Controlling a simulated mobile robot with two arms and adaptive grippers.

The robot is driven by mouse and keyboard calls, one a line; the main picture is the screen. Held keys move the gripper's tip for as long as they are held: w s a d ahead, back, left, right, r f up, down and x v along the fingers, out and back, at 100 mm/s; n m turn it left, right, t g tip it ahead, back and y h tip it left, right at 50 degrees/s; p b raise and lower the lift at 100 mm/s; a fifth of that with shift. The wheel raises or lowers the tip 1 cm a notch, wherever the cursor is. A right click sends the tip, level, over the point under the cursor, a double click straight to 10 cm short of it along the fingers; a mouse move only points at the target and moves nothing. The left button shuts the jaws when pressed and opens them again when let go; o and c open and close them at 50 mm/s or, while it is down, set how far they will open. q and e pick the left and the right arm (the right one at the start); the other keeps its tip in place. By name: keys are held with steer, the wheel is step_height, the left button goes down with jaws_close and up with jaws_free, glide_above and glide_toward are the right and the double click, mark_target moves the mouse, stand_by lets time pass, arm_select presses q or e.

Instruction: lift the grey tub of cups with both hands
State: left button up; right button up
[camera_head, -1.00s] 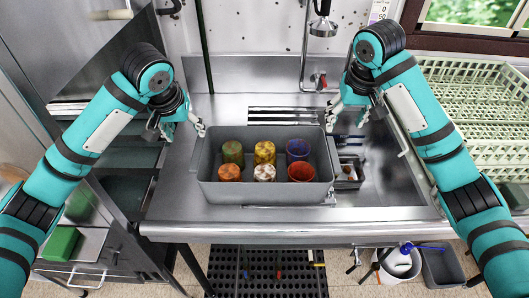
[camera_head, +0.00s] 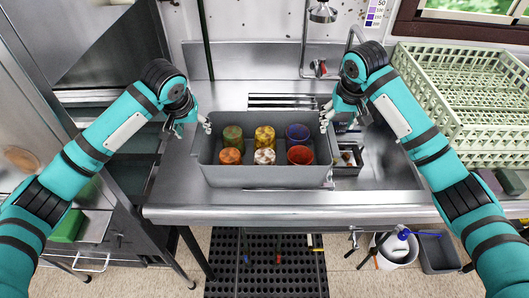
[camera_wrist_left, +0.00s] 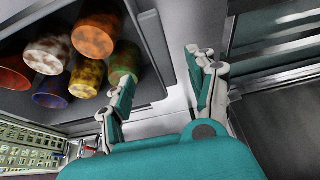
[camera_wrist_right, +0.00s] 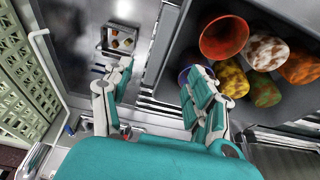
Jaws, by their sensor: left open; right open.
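The grey tub (camera_head: 264,180) stands level on the steel counter. It holds several cups in two rows: a green one (camera_head: 233,136), a yellow one (camera_head: 265,138) and a blue one (camera_head: 298,132) behind, an orange one, a white-and-brown one and a red one (camera_head: 300,155) in front. My left gripper (camera_head: 196,124) is open at the tub's left rim. In the left wrist view its fingers (camera_wrist_left: 165,80) appear either side of that wall. My right gripper (camera_head: 328,116) is open at the right rim; its fingers (camera_wrist_right: 158,85) also appear either side. Contact cannot be told.
A small steel container (camera_head: 347,160) sits right of the tub, near the sink basin (camera_head: 385,165). A faucet (camera_head: 319,68) stands behind. Green dish racks (camera_head: 465,100) fill the back right. The counter strip in front of the tub (camera_head: 240,210) is clear.

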mark_target(199, 137)
arm_select(q)
steer(key=x, duration=0.8)
steer(key=shift+w+f, duration=0.15)
steer(key=shift+f, duration=0.1)
arm_select(e)
steer(key=x, duration=0.8)
steer(key=shift+w+f, duration=0.15)
steer(key=shift+f, duration=0.1)
arm_select(q)
steer(key=shift+c, duration=0.2)
arm_select(e)
steer(key=shift+c, duration=0.3)
arm_select(q)
steer(key=c, duration=1.1)
arm_select(e)
jaws_close()
arm_select(q)
jaws_close()
steer(key=shift+a+r, duration=0.1)
steer(key=shift+r, duration=0.05)
arm_select(e)
steer(key=shift+r, duration=0.1)
